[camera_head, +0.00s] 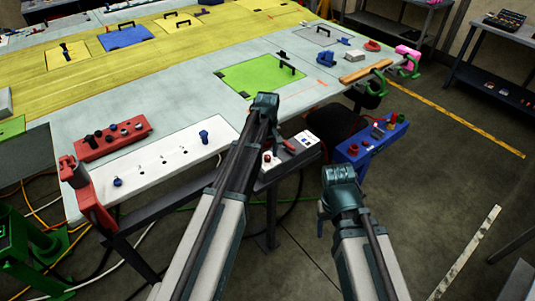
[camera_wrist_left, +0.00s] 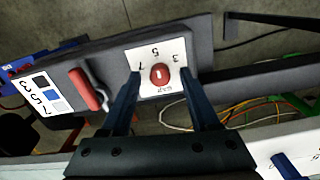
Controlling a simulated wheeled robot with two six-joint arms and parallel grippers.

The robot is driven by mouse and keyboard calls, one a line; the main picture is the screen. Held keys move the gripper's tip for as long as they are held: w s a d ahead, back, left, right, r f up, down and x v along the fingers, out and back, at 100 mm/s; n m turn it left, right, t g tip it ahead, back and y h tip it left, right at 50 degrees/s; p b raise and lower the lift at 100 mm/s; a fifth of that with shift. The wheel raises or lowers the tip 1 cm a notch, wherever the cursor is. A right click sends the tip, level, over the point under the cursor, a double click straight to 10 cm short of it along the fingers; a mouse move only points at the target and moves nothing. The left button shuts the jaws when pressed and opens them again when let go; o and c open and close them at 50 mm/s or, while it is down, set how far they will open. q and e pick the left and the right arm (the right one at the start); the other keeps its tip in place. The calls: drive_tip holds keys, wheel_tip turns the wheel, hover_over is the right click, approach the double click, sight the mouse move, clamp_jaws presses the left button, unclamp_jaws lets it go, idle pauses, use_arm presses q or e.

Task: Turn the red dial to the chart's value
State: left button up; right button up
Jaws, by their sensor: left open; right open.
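The red dial (camera_wrist_left: 159,75) sits on a white plate printed with 3, 5 and 7, on a dark panel. A short white mark shows on the dial; I cannot tell which end points. The chart (camera_wrist_left: 47,96), with dark, blue and pale squares beside digits, is at the left of the panel. My left gripper (camera_wrist_left: 162,80) is open, its fingers on either side of the dial in the view with gaps; contact is not visible. In the head view the dial (camera_head: 267,158) is partly beside my left arm. My right gripper (camera_head: 325,212) is lower right, away from the panel.
A red handle (camera_wrist_left: 86,89) stands on the panel between dial and chart. A blue box (camera_head: 372,143) with small parts is to the right. A white strip with blue knobs (camera_head: 160,162) and a red block (camera_head: 112,138) lie to the left.

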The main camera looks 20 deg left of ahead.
sight(267, 156)
use_arm(q)
wheel_tip(267, 156, up, 14)
drive_tip(key=p, duration=1.3)
drive_tip(key=shift+f, duration=0.15)
drive_tip(key=s+d+f+m+b, duration=0.4)
drive_tip(key=s+f+b, duration=0.1)
drive_tip(key=s, duration=0.3)
drive_tip(key=s+d+f+m+b, duration=0.4)
drive_tip(key=s+f+b, duration=0.1)
drive_tip(key=s, duration=0.3)
drive_tip(key=s+d+f+m+y+b, duration=0.1)
drive_tip(key=s+d+f+m+b, duration=0.3)
drive_tip(key=s, duration=0.4)
wheel_tip(267, 156, down, 2)
drive_tip(key=shift+d+f+m+b, duration=0.2)
drive_tip(key=shift+d+m+b, duration=0.3)
drive_tip(key=shift+b, duration=0.5)
drive_tip(key=shift+s+d, duration=0.1)
